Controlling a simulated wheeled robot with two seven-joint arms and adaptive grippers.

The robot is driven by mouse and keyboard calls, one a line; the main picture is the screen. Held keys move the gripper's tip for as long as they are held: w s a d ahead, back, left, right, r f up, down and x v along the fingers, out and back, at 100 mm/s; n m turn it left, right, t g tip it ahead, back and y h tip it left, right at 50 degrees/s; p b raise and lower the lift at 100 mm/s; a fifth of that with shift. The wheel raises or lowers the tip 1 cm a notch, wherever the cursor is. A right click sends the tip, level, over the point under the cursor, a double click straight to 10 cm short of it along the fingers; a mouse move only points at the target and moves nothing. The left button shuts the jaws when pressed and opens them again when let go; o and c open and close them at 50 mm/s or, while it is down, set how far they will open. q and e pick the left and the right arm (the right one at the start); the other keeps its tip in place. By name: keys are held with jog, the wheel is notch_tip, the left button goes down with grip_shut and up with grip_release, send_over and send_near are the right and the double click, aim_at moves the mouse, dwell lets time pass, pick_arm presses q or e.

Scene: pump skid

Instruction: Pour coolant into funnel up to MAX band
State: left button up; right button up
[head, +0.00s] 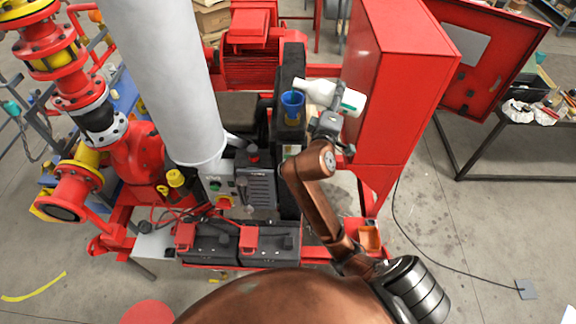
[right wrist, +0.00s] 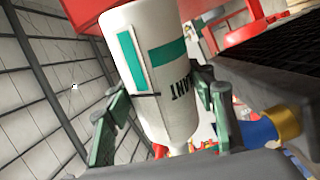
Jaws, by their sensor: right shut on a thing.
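The white coolant bottle (head: 332,97) with green label bands lies tipped almost on its side, its neck pointing left toward the blue funnel (head: 292,103). My right gripper (head: 329,120) is shut around the bottle's body; in the right wrist view its fingers flank the bottle (right wrist: 150,75). The neck is close to the funnel's right rim in the head view; I cannot tell whether it is over the opening. No liquid stream is visible. The funnel stands upright on a narrow dark upright unit (head: 291,133). The MAX band and liquid level cannot be made out. My left gripper is not in view.
A tall red cabinet (head: 392,90) stands just right of the bottle. A thick grey pipe (head: 170,80) rises left of the funnel. A red motor (head: 250,60) is behind. Two black batteries (head: 240,243) sit in front. A cluttered table (head: 510,130) is far right.

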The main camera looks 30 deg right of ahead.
jog(key=shift+r+n, duration=0.3)
dwell(0.5)
dwell(1.0)
jog(key=shift+f+m+b, duration=0.45)
jog(key=shift+m+b, duration=0.05)
jog(key=shift+m, duration=0.2)
jog(key=shift+f+m+b, duration=0.1)
jog(key=shift+m+b, duration=0.2)
jog(key=shift+m, duration=0.4)
jog(key=shift+w+a+f+m+b, duration=0.2)
jog(key=shift+f+m+b, duration=0.45)
jog(key=shift+m+b, duration=0.25)
jog(key=f+m+b, duration=0.1)
jog(key=w+a+m+b, duration=0.1)
jog(key=m+b, duration=0.1)
jog(key=shift+f+m, duration=0.3)
jog(key=shift+f, duration=0.05)
jog(key=shift+s+d, duration=0.1)
